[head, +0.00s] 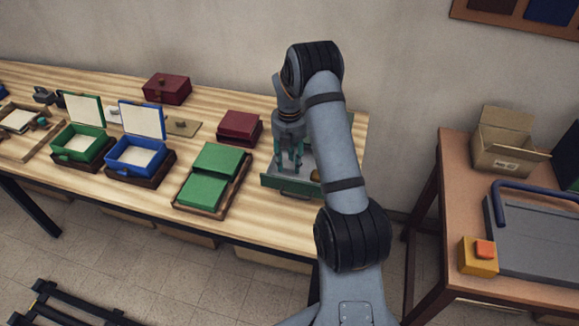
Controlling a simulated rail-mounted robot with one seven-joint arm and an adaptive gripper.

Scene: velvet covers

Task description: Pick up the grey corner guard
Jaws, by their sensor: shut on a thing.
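My gripper (290,168) points down into an open dark green drawer (288,188) at the right end of the long wooden table. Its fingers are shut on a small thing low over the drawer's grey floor. I take this to be the grey corner guard, but it is too small and too hidden by the fingers to make out its shape.
A green two-part box (216,160) in a wooden tray stands left of the drawer. A dark red box (240,125) stands behind it. Open blue (140,155) and green (80,145) boxes are further left. A brown side table (455,190) stands right, across a gap.

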